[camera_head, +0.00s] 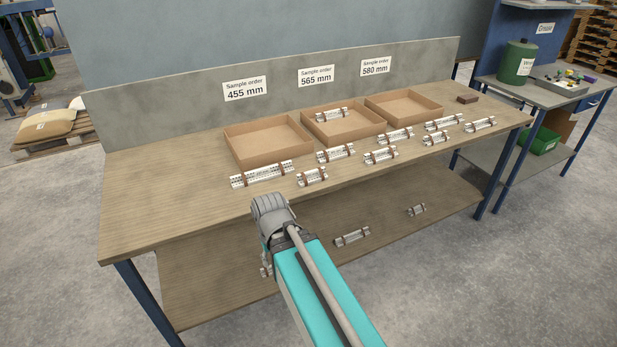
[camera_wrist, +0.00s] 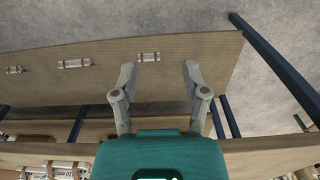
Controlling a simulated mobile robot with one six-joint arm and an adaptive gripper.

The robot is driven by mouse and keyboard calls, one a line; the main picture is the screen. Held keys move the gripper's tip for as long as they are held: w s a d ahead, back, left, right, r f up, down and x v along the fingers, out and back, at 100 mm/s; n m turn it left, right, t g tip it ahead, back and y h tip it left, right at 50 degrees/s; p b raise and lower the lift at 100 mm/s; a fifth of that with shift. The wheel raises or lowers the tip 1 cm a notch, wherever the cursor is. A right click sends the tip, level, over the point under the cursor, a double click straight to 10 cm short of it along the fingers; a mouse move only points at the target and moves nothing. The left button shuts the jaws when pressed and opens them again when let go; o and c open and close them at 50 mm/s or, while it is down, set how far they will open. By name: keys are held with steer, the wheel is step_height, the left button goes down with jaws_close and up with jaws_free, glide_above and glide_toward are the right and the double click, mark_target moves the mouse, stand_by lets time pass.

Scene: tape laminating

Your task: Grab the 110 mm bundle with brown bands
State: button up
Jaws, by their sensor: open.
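Several pale bundles with brown bands are in view; no length is readable on them, so I cannot tell which is 110 mm. On the lower shelf lie a short bundle (camera_head: 417,209), a longer bundle (camera_head: 352,236) and a bundle (camera_head: 266,271) mostly hidden by my arm. My gripper is open and empty. Its fingers are hidden in the head view.
The tabletop (camera_head: 160,200) carries several more bundles, including a long one (camera_head: 261,174). Three cardboard boxes stand behind: left (camera_head: 268,158), middle (camera_head: 350,132) with a bundle (camera_head: 331,115) inside, right (camera_head: 405,118). The tabletop overhangs the lower shelf (camera_head: 210,300). A blue leg (camera_head: 148,300) stands front left.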

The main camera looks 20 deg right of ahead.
steer(key=n+h+b, duration=0.3)
steer(key=n+h, duration=1)
steer(key=n, duration=0.5)
glide_toward(297, 176)
steer(key=shift+s+a, duration=0.2)
steer(key=shift+a, duration=0.9)
steer(key=shift+w+r+h, duration=0.2)
steer(key=shift+h, duration=0.1)
steer(key=b+x, duration=0.3)
steer(key=x, duration=0.4)
steer(key=shift+d+f, duration=0.25)
steer(key=shift+f, duration=0.05)
steer(key=shift+d, duration=0.45)
